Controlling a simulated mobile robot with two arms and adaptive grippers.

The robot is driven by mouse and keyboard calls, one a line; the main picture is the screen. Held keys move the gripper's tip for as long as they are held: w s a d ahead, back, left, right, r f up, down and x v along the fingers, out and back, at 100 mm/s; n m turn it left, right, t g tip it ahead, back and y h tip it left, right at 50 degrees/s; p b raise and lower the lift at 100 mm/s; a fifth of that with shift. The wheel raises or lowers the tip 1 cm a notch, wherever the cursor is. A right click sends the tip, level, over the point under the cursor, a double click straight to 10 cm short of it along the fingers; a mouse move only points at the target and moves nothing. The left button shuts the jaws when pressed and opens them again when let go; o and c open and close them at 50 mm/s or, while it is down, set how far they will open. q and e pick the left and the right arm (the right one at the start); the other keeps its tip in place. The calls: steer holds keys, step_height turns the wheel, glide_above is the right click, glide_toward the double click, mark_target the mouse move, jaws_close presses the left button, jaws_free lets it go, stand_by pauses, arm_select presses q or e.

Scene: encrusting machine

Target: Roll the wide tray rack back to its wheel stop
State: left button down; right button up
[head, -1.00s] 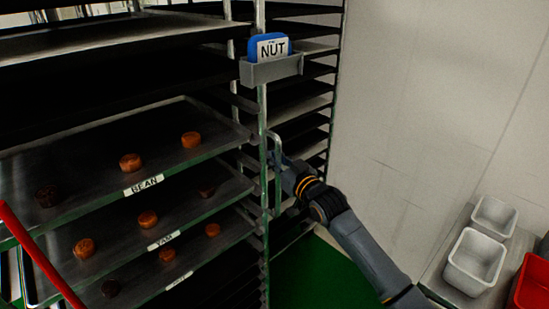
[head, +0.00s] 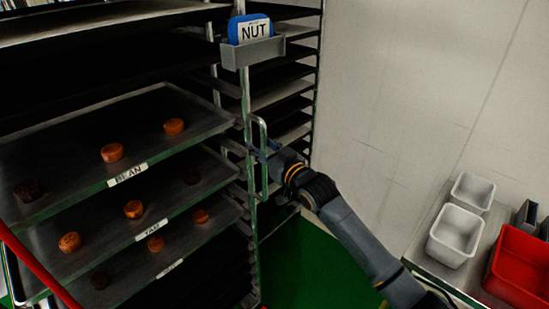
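The wide tray rack (head: 251,255) is a tall metal frame filling the left and middle of the head view. A blue NUT card (head: 250,29) sits in a grey holder on its front post. A vertical metal loop handle (head: 263,186) is fixed to that post. My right gripper (head: 262,149) is at the upper part of the handle, with its fingers around the bar and apparently closed on it; the fingertips are small and partly hidden. My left gripper is out of view. The wheel stop and the rack's wheels are not visible.
Trays labelled BEAN (head: 95,190) and YAM hold several round pieces. A red bar (head: 38,268) crosses the lower left. White bins (head: 456,236) and a red bin (head: 519,266) stand on a bench at right. Green floor (head: 300,268) shows between rack and pale wall (head: 400,100).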

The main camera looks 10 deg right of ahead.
steer(key=v, duration=1)
steer(key=shift+s, duration=0.15)
steer(key=shift+a, duration=0.1)
